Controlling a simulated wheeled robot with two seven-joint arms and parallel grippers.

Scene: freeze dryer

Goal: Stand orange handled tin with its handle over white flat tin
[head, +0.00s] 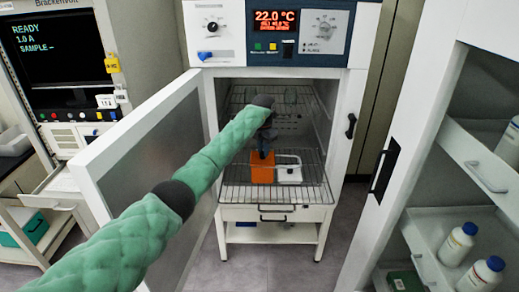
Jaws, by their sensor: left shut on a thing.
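The orange handled tin (262,172) stands on the lower wire shelf inside the open chamber. The white flat tin (289,175) lies right beside it, on its right. A pale loop, which looks like a handle, shows at the upper right of the orange tin and over the white tin's area; I cannot tell whether it touches the white tin. My left gripper (263,152) reaches into the chamber from above and is shut on the orange tin at its top edge. The fingertips are small and partly hidden by the wrist. My right gripper is not in view.
The chamber door (150,165) is swung open to the left, beside my left arm. The wire shelf (312,192) has free room to the right and in front. An instrument rack stands at the left.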

